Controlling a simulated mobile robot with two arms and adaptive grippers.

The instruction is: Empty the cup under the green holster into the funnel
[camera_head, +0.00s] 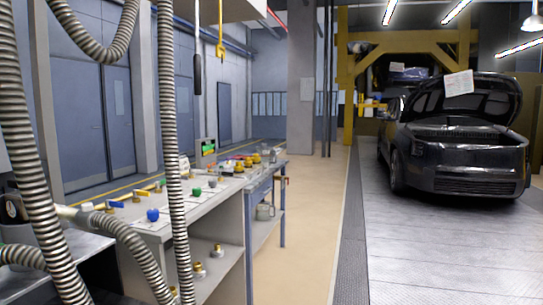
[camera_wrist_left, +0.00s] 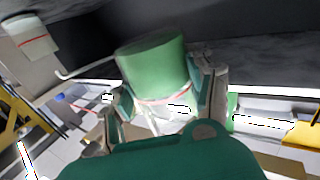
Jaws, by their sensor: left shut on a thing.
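My left gripper (camera_wrist_left: 165,100) shows in the left wrist view, its fingers on both sides of a cup (camera_wrist_left: 152,65). It is shut on this cup. The cup is green over most of its visible side and has a red line around it near the fingers. Its contents cannot be made out for sure. A second, pale cup-like thing with a red line (camera_wrist_left: 32,40) is at the upper left of that view, apart from the gripper. I cannot pick out the green holster or the funnel. My right gripper is in neither view.
Ribbed grey hoses (camera_head: 168,140) hang across the left of the head view. Behind them a workbench (camera_head: 215,205) carries small coloured fittings. A dark car (camera_head: 460,150) with raised hood stands right; the beige floor between is clear.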

